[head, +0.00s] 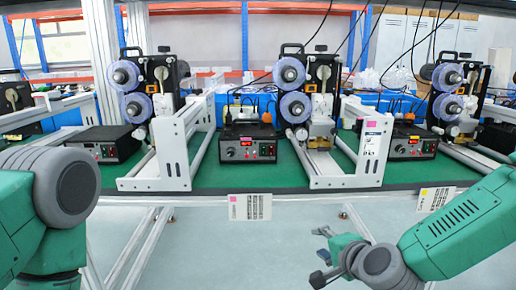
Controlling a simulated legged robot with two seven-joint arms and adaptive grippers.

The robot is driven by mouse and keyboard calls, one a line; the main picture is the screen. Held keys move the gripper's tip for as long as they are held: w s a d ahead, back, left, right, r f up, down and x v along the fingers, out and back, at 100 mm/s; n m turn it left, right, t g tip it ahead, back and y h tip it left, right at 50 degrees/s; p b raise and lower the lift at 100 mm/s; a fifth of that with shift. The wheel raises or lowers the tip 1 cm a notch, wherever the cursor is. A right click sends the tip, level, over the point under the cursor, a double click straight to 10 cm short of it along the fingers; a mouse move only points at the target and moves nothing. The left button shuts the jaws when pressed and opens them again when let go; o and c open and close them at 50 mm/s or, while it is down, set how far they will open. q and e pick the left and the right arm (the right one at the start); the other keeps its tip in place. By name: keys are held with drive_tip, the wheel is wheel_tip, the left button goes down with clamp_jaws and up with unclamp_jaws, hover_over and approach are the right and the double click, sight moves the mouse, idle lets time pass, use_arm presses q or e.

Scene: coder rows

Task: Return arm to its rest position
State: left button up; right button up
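My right arm (450,235), green with grey joints, comes in from the right edge in the head view. Its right gripper (321,256) is low in front of the bench, below the front edge, over the pale floor. Its dark fingers are spread apart with nothing between them. My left arm (45,215) fills the lower left corner. Its gripper is not in the picture.
A green-topped bench (240,180) crosses the view. It bears coder machines with blue reels (290,72), white frames (175,150) and black control boxes (247,143). Labels (250,207) hang on its front edge. The floor (220,250) between my arms is clear.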

drive_tip(key=s+d+f+n+g+h+p, duration=0.15)
drive_tip(key=s+f+n+g, duration=0.25)
drive_tip(key=s+f, duration=0.55)
drive_tip(key=s+d+f+n+g+y, duration=0.1)
drive_tip(key=s+d+f+n+g, duration=0.2)
drive_tip(key=s+f, duration=0.65)
drive_tip(key=s+d+n+g+h, duration=0.1)
drive_tip(key=s+d+n+g, duration=0.1)
drive_tip(key=s, duration=0.6)
drive_tip(key=s+d+f+n+g+h+p, duration=0.1)
drive_tip(key=s+d+n+g+h, duration=0.1)
drive_tip(key=s+d+n, duration=0.3)
drive_tip(key=s+d, duration=0.1)
drive_tip(key=s, duration=0.2)
drive_tip(key=shift+s+d+f, duration=0.25)
drive_tip(key=shift+s+d, duration=0.15)
